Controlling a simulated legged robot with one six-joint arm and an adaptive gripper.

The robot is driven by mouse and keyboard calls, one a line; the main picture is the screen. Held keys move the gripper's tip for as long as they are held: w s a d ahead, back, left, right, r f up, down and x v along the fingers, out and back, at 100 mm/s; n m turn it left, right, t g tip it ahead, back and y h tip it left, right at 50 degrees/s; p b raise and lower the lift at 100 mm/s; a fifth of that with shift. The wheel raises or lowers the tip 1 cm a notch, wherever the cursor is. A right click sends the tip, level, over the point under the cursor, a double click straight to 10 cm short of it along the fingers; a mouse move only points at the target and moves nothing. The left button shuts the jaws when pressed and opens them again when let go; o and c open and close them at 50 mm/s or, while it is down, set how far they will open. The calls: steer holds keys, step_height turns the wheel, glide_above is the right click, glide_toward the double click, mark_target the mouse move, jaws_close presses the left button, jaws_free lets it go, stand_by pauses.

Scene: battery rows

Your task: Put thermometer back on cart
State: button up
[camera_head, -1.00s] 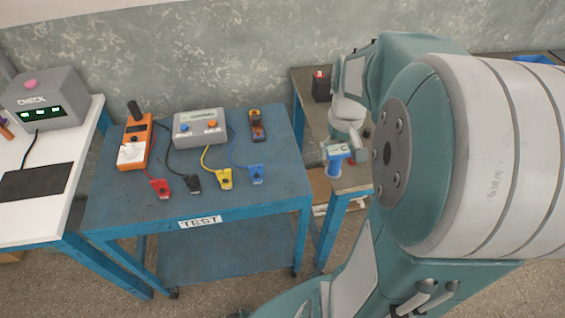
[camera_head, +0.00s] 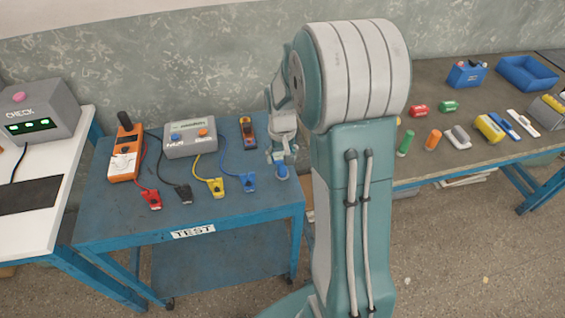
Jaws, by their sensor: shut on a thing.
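My gripper (camera_head: 281,157) hangs over the right part of the blue test cart (camera_head: 235,214). It is shut on the blue thermometer (camera_head: 282,172), which shows just below the fingers. The thermometer is small here and partly covered by the gripper. I cannot tell whether it touches the cart top. The cart has a "TEST" label on its front edge and bare blue top around the gripper.
The blue clip (camera_head: 249,182) is close left of the thermometer. A crowded bench (camera_head: 430,85) stands right.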

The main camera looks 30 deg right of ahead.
steer(key=shift+s+f, duration=0.1)
steer(key=shift+f, duration=1.25)
steer(key=shift+f, duration=0.1)
steer(key=o, duration=1.1)
steer(key=shift+o, duration=0.2)
